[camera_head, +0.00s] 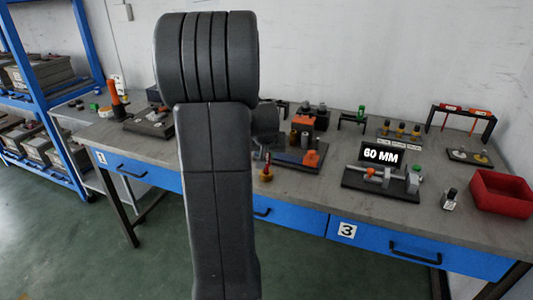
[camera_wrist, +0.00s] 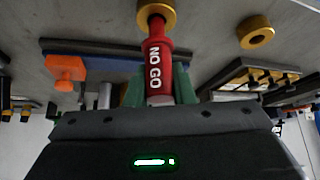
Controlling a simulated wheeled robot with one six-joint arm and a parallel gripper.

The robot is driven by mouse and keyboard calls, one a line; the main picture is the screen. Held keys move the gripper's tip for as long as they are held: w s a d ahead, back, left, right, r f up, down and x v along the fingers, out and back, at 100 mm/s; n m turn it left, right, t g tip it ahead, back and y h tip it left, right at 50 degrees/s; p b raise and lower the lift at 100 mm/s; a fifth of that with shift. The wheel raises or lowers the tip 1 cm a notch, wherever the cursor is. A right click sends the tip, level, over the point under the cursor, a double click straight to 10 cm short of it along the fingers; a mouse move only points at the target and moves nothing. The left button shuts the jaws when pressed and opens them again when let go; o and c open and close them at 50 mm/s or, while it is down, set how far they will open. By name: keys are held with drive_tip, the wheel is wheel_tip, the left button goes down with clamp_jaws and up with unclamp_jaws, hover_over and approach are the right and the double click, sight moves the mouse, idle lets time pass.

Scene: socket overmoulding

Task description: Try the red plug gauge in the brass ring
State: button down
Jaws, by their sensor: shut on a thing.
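The red plug gauge (camera_wrist: 157,62), marked NO GO, shows in the wrist view between the green fingers of my gripper (camera_wrist: 158,92), which is shut on it. Its far end meets a brass ring (camera_wrist: 168,10) at the top edge; how deep it sits in the bore I cannot tell. A second brass ring (camera_wrist: 255,32) lies apart to the right. In the head view the red gauge (camera_head: 267,159) stands above a brass ring (camera_head: 266,176) near the bench's front edge. My arm hides most of my gripper there.
A fixture with orange parts (camera_head: 311,158) stands just right of the gauge. A 60 MM display (camera_head: 384,155) is behind a measuring fixture. A red bin (camera_head: 503,192) and a black rack (camera_head: 462,111) stand at the right. Some bare bench lies along the front.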

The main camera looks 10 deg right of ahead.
drive_tip(key=shift+r, duration=0.2)
drive_tip(key=shift+r, duration=0.25)
idle(0.5)
drive_tip(key=shift+s, duration=0.1)
drive_tip(key=shift+f+b, duration=0.3)
drive_tip(key=shift+f, duration=0.15)
idle(1.8)
drive_tip(key=shift+r+p, duration=0.35)
drive_tip(key=shift+r, duration=0.2)
idle(0.6)
drive_tip(key=shift+r+p, duration=1.75)
drive_tip(key=shift+r, duration=0.65)
